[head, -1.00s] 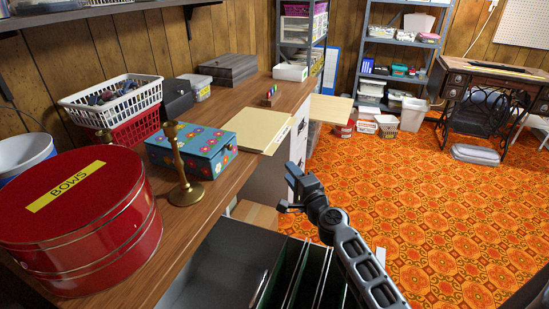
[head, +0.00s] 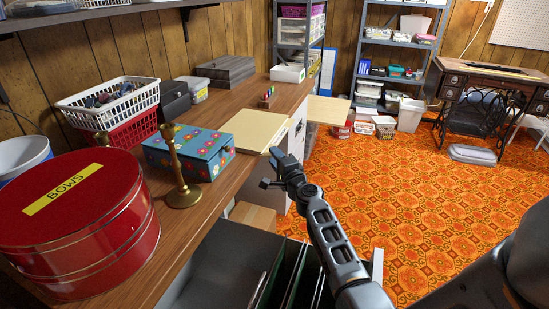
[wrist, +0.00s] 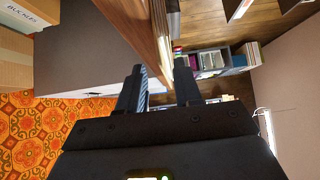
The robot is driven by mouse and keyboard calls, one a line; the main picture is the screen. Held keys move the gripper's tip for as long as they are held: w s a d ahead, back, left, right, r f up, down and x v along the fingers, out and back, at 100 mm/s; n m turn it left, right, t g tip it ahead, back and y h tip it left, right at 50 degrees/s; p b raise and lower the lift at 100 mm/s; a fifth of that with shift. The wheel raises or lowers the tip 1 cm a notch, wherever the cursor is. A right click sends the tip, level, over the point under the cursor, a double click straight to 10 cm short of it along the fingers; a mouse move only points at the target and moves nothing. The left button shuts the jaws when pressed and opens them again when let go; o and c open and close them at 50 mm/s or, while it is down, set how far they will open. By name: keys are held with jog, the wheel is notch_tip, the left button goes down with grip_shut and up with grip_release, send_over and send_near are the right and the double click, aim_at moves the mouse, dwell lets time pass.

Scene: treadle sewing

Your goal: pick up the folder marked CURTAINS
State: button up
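A cream folder (head: 254,131) lies flat on the wooden counter, its right edge at or just past the counter's front edge. No marking on it is readable, so I cannot tell if it says CURTAINS. My gripper (head: 272,168) is in front of the counter edge, close to the folder's near right corner in the head view; I see no contact. In the wrist view my gripper (wrist: 159,88) is open, its two fingers apart, with the counter edge ahead of them. The folder is not clearly identifiable there.
On the counter (head: 221,188) stand a flowered box (head: 188,153), a brass candlestick (head: 181,175), a red BOWS tin (head: 80,222) and baskets (head: 108,101). An open drawer with hanging files (head: 287,275) is below my arm.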

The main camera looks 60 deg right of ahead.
grip_shut()
dwell(1.2)
notch_tip(320, 180, up, 3)
jog(key=shift+f+p, duration=0.2)
jog(key=shift+p, duration=0.95)
jog(key=s+a+r+p, duration=0.4)
jog(key=s+a+r, duration=0.1)
jog(key=s+a, duration=0.4)
jog(key=shift+s, duration=0.75)
jog(key=shift+a, duration=0.1)
